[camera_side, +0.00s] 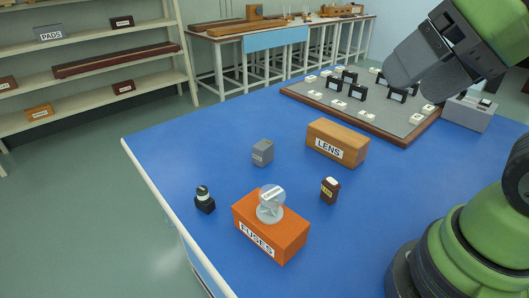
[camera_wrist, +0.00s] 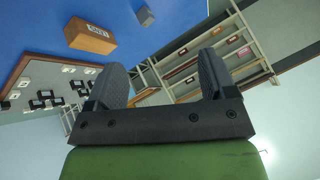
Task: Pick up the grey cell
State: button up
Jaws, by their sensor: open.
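The grey cell (camera_side: 263,152) is a small grey block standing upright on the blue bench top, left of the wooden LENS box (camera_side: 337,142). A label shows on its front, too small to read. In the wrist view the grey cell (camera_wrist: 145,15) is near the top edge, beyond the LENS box (camera_wrist: 90,36). My gripper (camera_side: 402,80) is high at the upper right in the side view, above the grey board and well away from the cell. In the wrist view my gripper (camera_wrist: 161,66) has its two dark fingers apart, with nothing between them.
An orange FUSES box (camera_side: 270,228) with a clear glass piece (camera_side: 271,203) on it stands in front of the cell. A black bottle (camera_side: 204,199) and small brown block (camera_side: 330,189) stand nearby. The grey board (camera_side: 365,105) holds several small parts. Blue surface around the cell is clear.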

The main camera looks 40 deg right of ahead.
dwell(0.4)
jog(key=shift+o, duration=0.6)
jog(key=n+g, duration=0.2)
jog(key=n, duration=0.3)
send_over(266, 145)
jog(key=s+a, duration=0.1)
jog(key=s, duration=0.5)
notch_tip(266, 145, down, 13)
jog(key=shift+n+g+h, duration=0.4)
jog(key=shift+n+h, duration=0.1)
jog(key=shift+n, duration=0.2)
jog(key=x, duration=0.4)
jog(key=d+x, duration=0.1)
jog(key=x, duration=0.3)
jog(key=d+x, duration=0.1)
jog(key=x, duration=0.3)
jog(key=shift+w+a+f, duration=0.1)
jog(key=shift+w+f, duration=0.1)
jog(key=shift+f, duration=0.2)
jog(key=shift+d+x, duration=0.1)
jog(key=shift+x, duration=1.35)
jog(key=shift+d+x, duration=0.15)
jog(key=shift+x, duration=1.3)
